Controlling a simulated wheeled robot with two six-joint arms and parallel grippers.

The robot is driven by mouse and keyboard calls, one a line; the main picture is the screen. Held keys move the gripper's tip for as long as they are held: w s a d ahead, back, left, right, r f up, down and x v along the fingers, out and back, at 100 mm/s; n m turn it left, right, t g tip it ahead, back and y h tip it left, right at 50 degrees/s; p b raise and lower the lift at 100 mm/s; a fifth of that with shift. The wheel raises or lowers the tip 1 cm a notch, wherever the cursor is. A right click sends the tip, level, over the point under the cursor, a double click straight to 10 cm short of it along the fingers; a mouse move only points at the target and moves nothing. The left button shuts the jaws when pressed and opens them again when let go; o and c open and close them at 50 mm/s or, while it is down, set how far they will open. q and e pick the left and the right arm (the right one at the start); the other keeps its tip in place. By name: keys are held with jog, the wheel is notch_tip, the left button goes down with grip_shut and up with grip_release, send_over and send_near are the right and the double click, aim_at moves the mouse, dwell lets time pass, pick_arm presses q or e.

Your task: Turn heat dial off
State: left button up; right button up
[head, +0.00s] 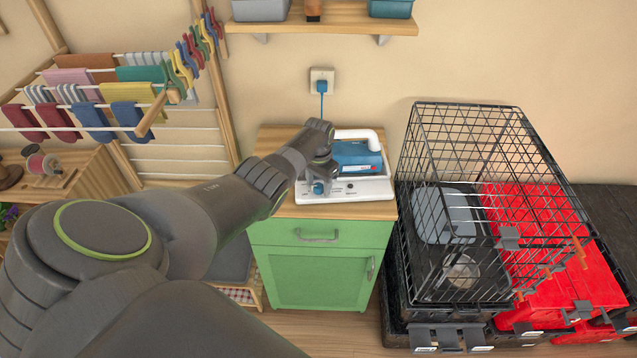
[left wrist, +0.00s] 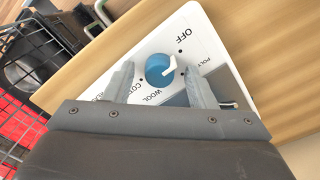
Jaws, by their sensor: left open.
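The heat dial (left wrist: 160,70) is a round blue knob with a white pointer on a white panel. In the left wrist view, the pointer is on its right side, and the OFF mark (left wrist: 184,35) is at its upper right. WOOL is printed below it. My left gripper (left wrist: 159,76) is open, with one finger on each side of the dial; contact cannot be told. In the head view, my left gripper (head: 319,176) is over the front left of the white base (head: 362,189), partly hiding the dial (head: 319,188). My right gripper is out of view.
A blue iron (head: 356,156) rests on the base, on a green cabinet (head: 320,262). Its blue plug (head: 321,87) is in the wall. A wire crate (head: 455,200) and red totes (head: 545,240) stand right; a drying rack with cloths (head: 130,90) stands left.

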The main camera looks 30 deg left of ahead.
aim_at(319, 186)
pick_arm(q)
jog(key=shift+r+b, duration=0.5)
jog(key=shift+r, duration=0.9)
notch_tip(319, 186, up, 15)
jog(key=b, duration=0.2)
jog(key=shift+f+b, duration=0.2)
jog(key=shift+b, duration=0.1)
